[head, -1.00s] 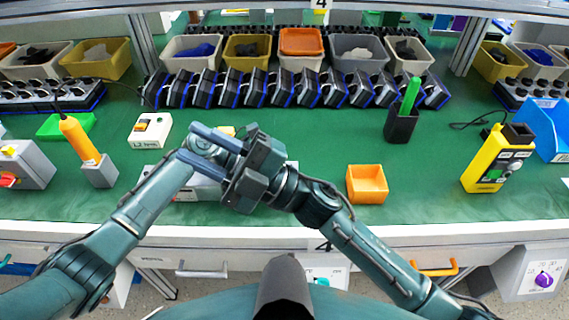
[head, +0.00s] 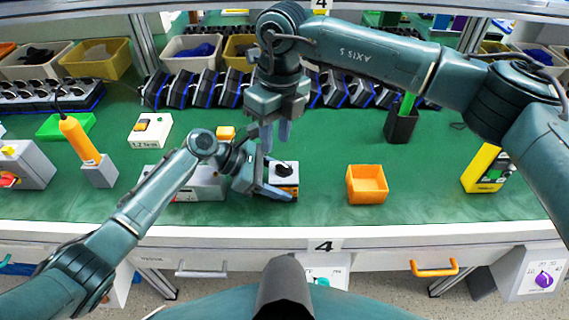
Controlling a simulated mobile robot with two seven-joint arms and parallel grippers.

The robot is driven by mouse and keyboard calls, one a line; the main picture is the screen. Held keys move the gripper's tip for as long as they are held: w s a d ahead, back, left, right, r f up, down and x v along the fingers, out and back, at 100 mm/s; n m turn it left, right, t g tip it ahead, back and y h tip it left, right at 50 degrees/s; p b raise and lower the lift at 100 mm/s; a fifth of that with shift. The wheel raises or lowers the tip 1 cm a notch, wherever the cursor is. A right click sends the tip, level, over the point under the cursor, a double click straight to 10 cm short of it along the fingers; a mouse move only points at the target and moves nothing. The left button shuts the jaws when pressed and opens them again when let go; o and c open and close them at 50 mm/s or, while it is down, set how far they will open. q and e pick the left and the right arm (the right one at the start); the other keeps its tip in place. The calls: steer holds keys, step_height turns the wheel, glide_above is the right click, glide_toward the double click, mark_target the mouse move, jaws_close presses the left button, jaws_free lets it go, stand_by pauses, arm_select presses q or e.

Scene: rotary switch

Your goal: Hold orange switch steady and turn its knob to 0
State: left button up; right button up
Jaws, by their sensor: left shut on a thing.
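The orange switch (head: 289,182) sits on the green bench top near the front edge, with a black round knob (head: 283,169) on its top. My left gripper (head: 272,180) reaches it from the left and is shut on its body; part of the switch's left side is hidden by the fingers. My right gripper (head: 276,142) points down above and just behind the knob, apart from it. Its two fingers show a gap with nothing between them. The knob's exact angle and any digits are too small to read.
An open orange bin (head: 367,184) stands right of the switch. A grey box (head: 201,184) lies left, behind my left arm. Bench between switch and bin is clear.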

mark_target(284, 164)
steer(key=shift+t+h, duration=0.3)
steer(key=shift+h, duration=0.1)
steer(key=shift+w+d+f, duration=0.2)
steer(key=shift+d+f, duration=0.05)
steer(key=shift+f, duration=1.1)
steer(key=shift+w+d+f, duration=0.2)
steer(key=shift+w+f, duration=0.05)
steer(key=shift+f, duration=1.05)
steer(key=shift+w+d+f, duration=0.2)
steer(key=shift+d+f, duration=0.05)
steer(key=shift+f, duration=1.1)
jaws_close()
